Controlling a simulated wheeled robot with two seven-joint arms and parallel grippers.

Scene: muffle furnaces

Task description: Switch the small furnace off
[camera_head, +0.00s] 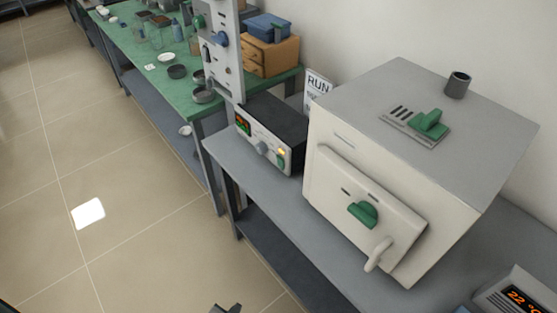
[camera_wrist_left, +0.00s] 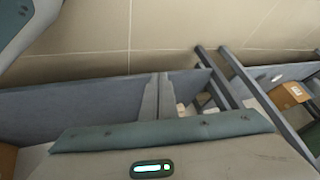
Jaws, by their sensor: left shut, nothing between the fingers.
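A cream box furnace (camera_head: 400,150) with a grey top stands on the grey bench; I cannot tell whether it is the small one. Its shut door (camera_head: 365,205) has a green knob (camera_head: 362,213) and a pale handle (camera_head: 378,254). A green lever (camera_head: 430,124) sits on its top. Left of it is a dark control box (camera_head: 270,130) with a lit display, a knob and a glowing amber switch (camera_head: 282,155). My left gripper (camera_head: 226,308) is at the bottom edge, apart from everything. In the left wrist view its fingers (camera_wrist_left: 158,95) are together and empty. My right gripper is out of view.
A second display unit reading 22 °C (camera_head: 520,295) is at the bottom right. A RUN sign (camera_head: 317,84) stands behind the control box. A green bench (camera_head: 135,50) with dishes and wooden drawers (camera_head: 270,55) is beyond. The tiled floor (camera_head: 130,190) at left is clear.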

